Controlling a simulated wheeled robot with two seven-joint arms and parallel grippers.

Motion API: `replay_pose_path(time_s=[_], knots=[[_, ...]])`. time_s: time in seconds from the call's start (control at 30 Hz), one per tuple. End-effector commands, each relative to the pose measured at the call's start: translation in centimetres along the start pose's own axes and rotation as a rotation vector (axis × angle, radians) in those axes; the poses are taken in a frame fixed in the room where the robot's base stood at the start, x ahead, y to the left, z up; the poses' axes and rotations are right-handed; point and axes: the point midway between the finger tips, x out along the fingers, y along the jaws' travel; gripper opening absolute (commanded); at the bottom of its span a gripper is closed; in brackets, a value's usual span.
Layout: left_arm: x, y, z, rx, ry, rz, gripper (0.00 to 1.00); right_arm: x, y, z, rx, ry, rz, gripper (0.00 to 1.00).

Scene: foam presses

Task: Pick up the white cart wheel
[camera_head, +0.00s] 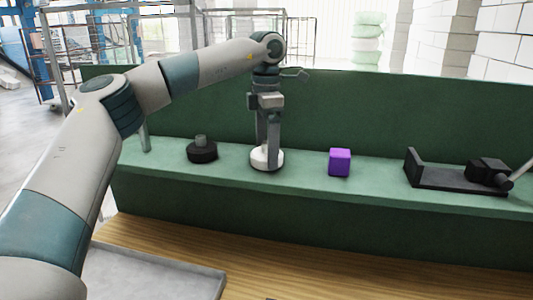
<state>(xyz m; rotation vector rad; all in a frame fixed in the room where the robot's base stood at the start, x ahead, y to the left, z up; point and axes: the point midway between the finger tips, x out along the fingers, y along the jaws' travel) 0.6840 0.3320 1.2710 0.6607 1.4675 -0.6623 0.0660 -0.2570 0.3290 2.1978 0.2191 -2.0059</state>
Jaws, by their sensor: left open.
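The white cart wheel (259,164) lies on the green ledge, left of the middle of the head view. My left gripper (268,153) points straight down right over it, its fingertips at the wheel. The jaws are open, and the fingers hide part of the wheel. Whether the fingers touch it I cannot tell. My right gripper does not show.
A black wheel-like part (202,151) stands left on the green ledge (300,183). A purple cube (340,162) stands to the right, and a black fixture (440,180) farther right. A grey tray (150,278) lies on the wooden table (300,262) in front. A green panel (400,110) rises behind.

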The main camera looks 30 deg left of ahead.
Motion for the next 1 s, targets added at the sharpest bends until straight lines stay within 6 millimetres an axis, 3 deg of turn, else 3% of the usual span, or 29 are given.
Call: replay_pose_path(time_s=[0.53, 0.57, 0.77, 1.0], knots=[[0.52, -0.02, 0.01, 0.001, -0.001, 0.001, 0.87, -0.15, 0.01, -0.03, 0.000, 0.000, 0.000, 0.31], [0.52, -0.02, 0.01, 0.001, -0.001, 0.001, 0.84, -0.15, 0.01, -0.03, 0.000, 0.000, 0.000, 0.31], [0.51, -0.01, 0.01, 0.000, -0.001, 0.001, 0.36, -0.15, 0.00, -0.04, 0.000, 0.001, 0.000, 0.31], [0.45, -0.01, 0.02, 0.001, -0.002, 0.001, 0.36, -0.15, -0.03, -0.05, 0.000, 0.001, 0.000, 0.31]])
